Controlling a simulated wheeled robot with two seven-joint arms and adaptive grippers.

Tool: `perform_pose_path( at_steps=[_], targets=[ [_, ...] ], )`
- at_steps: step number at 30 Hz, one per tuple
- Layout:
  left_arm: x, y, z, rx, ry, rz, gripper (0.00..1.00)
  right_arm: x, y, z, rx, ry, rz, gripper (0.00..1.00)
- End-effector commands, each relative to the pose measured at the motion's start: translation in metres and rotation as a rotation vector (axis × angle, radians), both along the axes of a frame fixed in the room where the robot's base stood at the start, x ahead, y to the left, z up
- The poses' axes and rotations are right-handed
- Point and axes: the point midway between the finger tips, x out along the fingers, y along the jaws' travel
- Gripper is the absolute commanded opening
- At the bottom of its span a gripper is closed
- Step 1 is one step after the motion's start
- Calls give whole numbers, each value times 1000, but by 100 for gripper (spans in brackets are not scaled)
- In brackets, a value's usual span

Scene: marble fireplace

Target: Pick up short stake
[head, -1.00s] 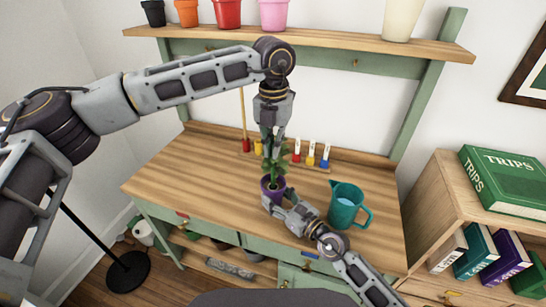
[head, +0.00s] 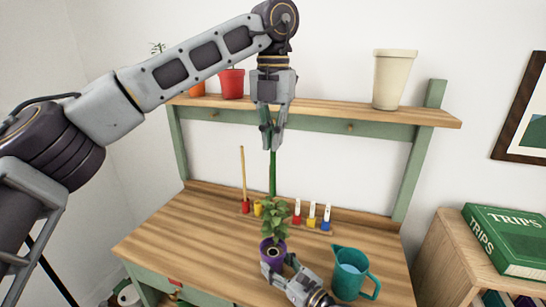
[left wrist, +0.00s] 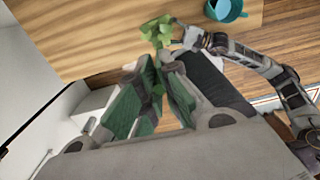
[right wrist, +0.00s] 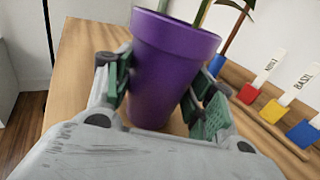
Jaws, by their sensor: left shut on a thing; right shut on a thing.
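A green stake (head: 273,172) hangs upright below my left gripper (head: 272,138), which is shut on its upper end. Its lower end meets the leaves of a plant (head: 275,218); I cannot tell whether it is clear of them. The plant stands in a purple pot (head: 273,252) on the table. My right gripper (head: 280,264) is shut on this pot; in the right wrist view the fingers grip the pot (right wrist: 168,70) from both sides. The left wrist view shows the left fingers (left wrist: 158,75) closed, with the plant (left wrist: 158,30) beyond.
A tall yellowish stake (head: 243,175) stands at the table's back left beside several coloured markers (head: 311,215). A teal jug (head: 350,272) stands right of the pot. A shelf (head: 330,110) with a cream pot (head: 394,80) is behind. The table's left side (head: 185,235) is clear.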

Motion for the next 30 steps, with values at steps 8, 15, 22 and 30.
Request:
perform_pose_path(
  at_steps=[8,15,22,30],
  targets=[
    [0,0,18,0,1,0,0,0,0,1,1,-1,0,22],
    [0,0,20,0,1,0,0,0,0,1,1,-1,0,22],
    [0,0,20,0,1,0,0,0,0,1,1,-1,0,22],
    [0,0,20,0,1,1,0,0,0,1,1,-1,0,79]
  ],
)
